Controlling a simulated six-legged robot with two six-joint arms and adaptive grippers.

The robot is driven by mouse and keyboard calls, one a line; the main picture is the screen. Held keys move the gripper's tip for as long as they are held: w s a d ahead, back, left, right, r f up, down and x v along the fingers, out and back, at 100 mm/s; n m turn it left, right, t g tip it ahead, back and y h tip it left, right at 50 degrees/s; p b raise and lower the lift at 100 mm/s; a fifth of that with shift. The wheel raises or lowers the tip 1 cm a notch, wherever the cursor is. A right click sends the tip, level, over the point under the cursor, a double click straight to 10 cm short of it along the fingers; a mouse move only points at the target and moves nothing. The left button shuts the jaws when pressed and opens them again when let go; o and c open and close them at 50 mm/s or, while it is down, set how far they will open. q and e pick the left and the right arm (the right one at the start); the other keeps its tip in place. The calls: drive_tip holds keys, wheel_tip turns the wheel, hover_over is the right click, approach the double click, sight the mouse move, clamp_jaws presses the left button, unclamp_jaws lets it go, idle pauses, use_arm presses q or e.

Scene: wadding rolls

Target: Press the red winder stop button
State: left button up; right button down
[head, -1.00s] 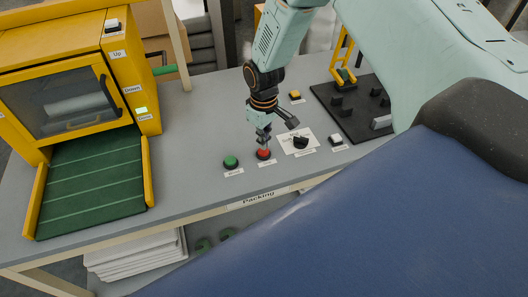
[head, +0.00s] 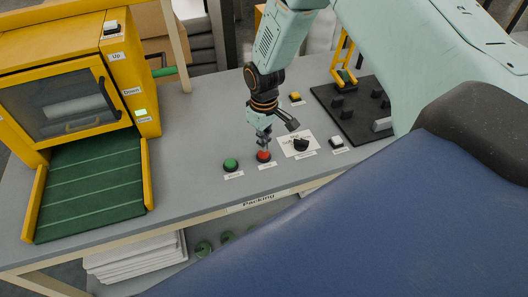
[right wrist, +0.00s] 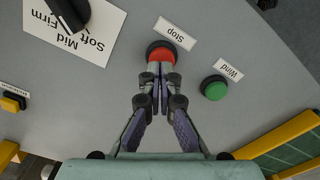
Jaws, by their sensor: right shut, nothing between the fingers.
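The red stop button (head: 263,156) sits on the grey bench top, with a white label in front of it. In the right wrist view the red button (right wrist: 161,53) lies at the fingertips, under a label reading Stop. My right gripper (head: 264,146) points down at it from above, its fingers shut and empty. In the right wrist view the shut fingertips (right wrist: 160,72) overlap the lower part of the button. I cannot tell whether they touch it. My left gripper is not in view.
A green Wind button (head: 231,164) is close on the left. A black knob (head: 300,145) on a white card is on the right, then a white button (head: 337,142). A yellow button (head: 295,97) is behind. A yellow machine (head: 70,80) with a green ramp stands left.

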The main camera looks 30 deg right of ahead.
drive_tip(key=shift+s+a, duration=0.1)
drive_tip(key=shift+a+f, duration=0.1)
drive_tip(key=shift+a, duration=0.05)
drive_tip(key=shift+d+f+b, duration=0.2)
drive_tip(key=shift+f+b, duration=0.45)
drive_tip(key=shift+f, duration=0.2)
drive_tip(key=shift+a, duration=0.1)
